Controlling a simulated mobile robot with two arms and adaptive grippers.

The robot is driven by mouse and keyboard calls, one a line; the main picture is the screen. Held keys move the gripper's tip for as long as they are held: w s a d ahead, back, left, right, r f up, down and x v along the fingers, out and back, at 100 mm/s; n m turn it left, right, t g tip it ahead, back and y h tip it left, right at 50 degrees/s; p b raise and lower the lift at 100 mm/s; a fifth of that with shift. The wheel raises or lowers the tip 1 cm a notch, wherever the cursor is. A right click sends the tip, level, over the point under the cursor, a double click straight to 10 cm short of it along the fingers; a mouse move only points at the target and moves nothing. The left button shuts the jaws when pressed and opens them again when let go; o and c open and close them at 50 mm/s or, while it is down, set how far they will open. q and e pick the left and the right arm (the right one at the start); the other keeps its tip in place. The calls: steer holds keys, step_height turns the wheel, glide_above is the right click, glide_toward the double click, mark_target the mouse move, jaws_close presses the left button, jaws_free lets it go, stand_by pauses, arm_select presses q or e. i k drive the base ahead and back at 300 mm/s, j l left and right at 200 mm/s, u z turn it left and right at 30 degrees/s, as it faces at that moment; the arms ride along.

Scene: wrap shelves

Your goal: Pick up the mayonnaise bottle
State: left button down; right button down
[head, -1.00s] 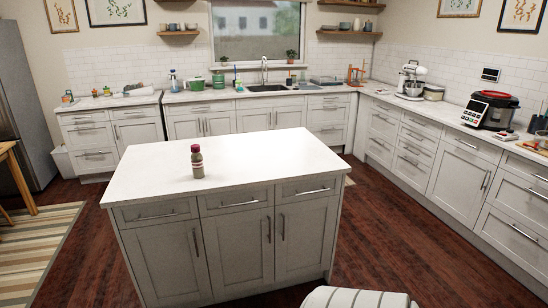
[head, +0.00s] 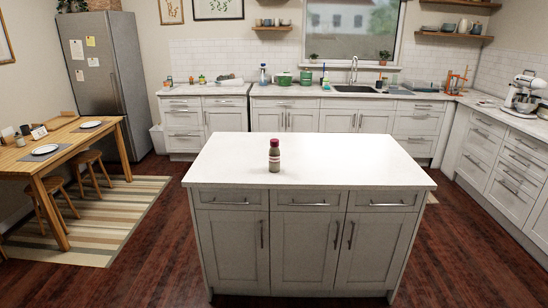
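Neither of my grippers shows in the head view.
Wooden floor lies open around the island. A wooden table (head: 75,139) with stools and a striped rug (head: 110,225) are at the left, by the fridge (head: 105,80). Counters run along the back (head: 300,91) and right. A stand mixer (head: 524,92) stands at the right.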

mark_target(274, 153)
steer(key=i+l+u, duration=0.25)
steer(key=i+l, duration=0.95)
